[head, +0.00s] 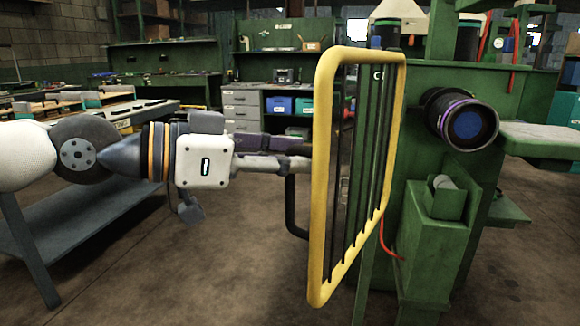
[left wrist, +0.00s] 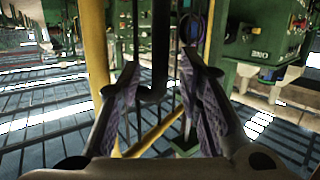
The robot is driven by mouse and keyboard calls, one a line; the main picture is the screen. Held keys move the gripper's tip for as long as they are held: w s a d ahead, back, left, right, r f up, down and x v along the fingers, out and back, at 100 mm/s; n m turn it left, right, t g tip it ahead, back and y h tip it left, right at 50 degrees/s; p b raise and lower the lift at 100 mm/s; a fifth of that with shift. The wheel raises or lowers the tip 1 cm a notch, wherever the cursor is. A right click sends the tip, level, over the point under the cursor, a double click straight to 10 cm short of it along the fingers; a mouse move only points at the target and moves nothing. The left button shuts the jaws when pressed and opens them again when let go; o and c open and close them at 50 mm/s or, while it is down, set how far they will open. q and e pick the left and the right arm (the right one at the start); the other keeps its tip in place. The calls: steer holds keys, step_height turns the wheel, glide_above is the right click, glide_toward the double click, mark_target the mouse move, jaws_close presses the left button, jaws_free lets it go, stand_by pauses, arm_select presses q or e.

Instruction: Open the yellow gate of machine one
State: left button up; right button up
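The yellow gate (head: 322,170) has a yellow frame with dark vertical bars and stands in front of the green machine (head: 430,170), at an angle to it. A black bent handle (head: 291,208) sits on its left side. My left gripper (head: 307,154) is at the gate's left edge, at the top of the handle; the frame partly hides its fingertips. In the left wrist view its two fingers are apart, with the black handle (left wrist: 160,45) showing between them. I cannot tell whether either finger touches it. My right gripper is in neither view.
A dark lens-like cylinder (head: 463,122) and a green box (head: 435,240) are on the machine right of the gate. A grey bench (head: 90,215) stands at left. Drawers (head: 242,110) stand behind. The floor (head: 220,280) left of the gate is clear.

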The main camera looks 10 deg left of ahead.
arm_select(q)
steer(key=r, duration=0.2)
steer(key=r+t+h, duration=0.1)
steer(key=r, duration=0.2)
steer(key=r+h, duration=0.1)
steer(key=r, duration=0.2)
steer(key=shift+w+r+t, duration=0.2)
steer(key=shift+w+t, duration=0.1)
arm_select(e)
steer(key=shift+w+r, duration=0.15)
arm_select(q)
steer(key=f+y, duration=0.1)
steer(key=f, duration=0.1)
steer(key=f+g, duration=0.1)
steer(key=f, duration=0.1)
steer(key=f+g+y, duration=0.1)
steer(key=f, duration=0.2)
steer(key=shift+s+a+y, duration=0.15)
steer(key=shift+s+y, duration=0.15)
steer(key=shift+s, duration=0.1)
steer(key=w+a+b, duration=0.1)
steer(key=w+a, duration=0.1)
steer(key=a, duration=1.1)
steer(key=shift+w+a+f, duration=0.2)
steer(key=shift+f, duration=0.2)
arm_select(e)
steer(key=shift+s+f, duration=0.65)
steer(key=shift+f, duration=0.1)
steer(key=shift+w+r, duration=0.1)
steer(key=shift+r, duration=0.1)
